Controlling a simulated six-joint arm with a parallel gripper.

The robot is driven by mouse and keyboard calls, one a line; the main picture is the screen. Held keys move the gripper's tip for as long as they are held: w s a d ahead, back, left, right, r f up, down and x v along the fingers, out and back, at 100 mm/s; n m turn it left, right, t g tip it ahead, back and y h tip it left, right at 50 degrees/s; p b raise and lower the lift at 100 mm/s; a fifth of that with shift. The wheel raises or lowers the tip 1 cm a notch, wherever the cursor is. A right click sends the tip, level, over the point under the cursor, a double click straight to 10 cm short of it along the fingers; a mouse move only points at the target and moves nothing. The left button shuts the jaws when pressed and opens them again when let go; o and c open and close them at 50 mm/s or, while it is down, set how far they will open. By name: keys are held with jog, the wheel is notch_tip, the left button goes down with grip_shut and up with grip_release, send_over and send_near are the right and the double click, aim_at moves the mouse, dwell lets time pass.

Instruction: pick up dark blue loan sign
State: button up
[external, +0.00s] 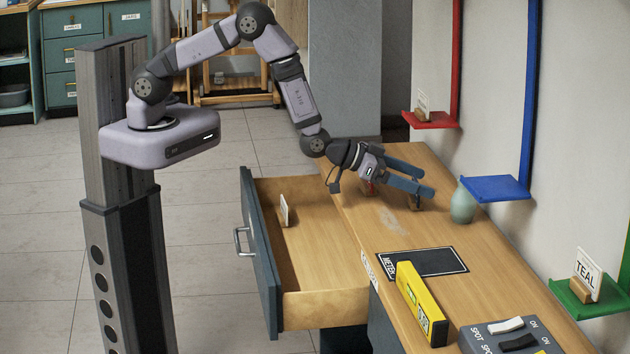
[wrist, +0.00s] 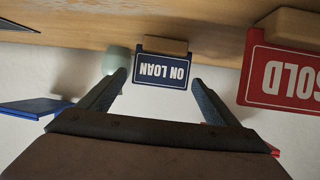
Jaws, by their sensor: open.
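The dark blue loan sign (wrist: 163,70), reading "ON LOAN", shows upside down in the wrist view. It stands in a small wooden block (wrist: 165,46) on the desk top. My gripper (wrist: 160,79) is open, with one finger on each side of the sign in that picture. I cannot tell whether the fingers touch it. In the external view my gripper (external: 430,178) is low over the far part of the desk, and the sign is mostly hidden by it.
A red SOLD sign (wrist: 290,78) stands close by. A pale green vase (external: 462,204) is beside the gripper, near a blue wall shelf (external: 496,188). An open drawer (external: 315,240) holds a white card (external: 284,209). A yellow level (external: 421,303) and switch box (external: 512,337) are nearer the camera.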

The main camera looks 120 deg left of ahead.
jog(key=c, duration=1.1)
jog(key=shift+c, duration=0.2)
